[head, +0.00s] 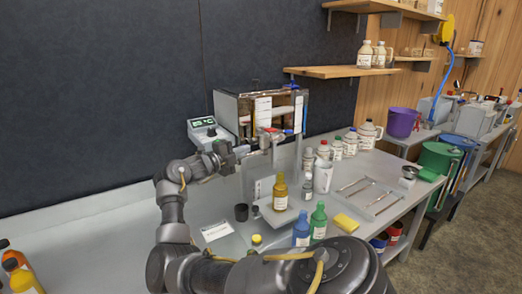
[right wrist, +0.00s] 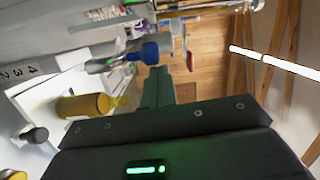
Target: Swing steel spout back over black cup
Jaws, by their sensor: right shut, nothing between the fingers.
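The black cup (head: 241,212) stands on the bench in the head view, left of the amber bottle. The steel spout (right wrist: 105,63) shows in the right wrist view as a short metal tube joined to a blue collar (right wrist: 150,52). In the head view the spout area, in front of the steel evaporator box (head: 232,108), is small and partly hidden by my gripper. My right gripper (head: 262,153) is shut and empty close to the spout fittings. Its dark fingers (right wrist: 158,85) show in the right wrist view, below the collar; contact cannot be told. My left gripper is out of view.
An amber bottle (head: 280,194) stands on a raised plate, with blue (head: 301,230) and green (head: 318,222) bottles in front. A digital controller (head: 207,130) is beside the box. A white card (head: 217,231) and yellow sponge (head: 346,223) lie on the bench. White jugs stand along the back.

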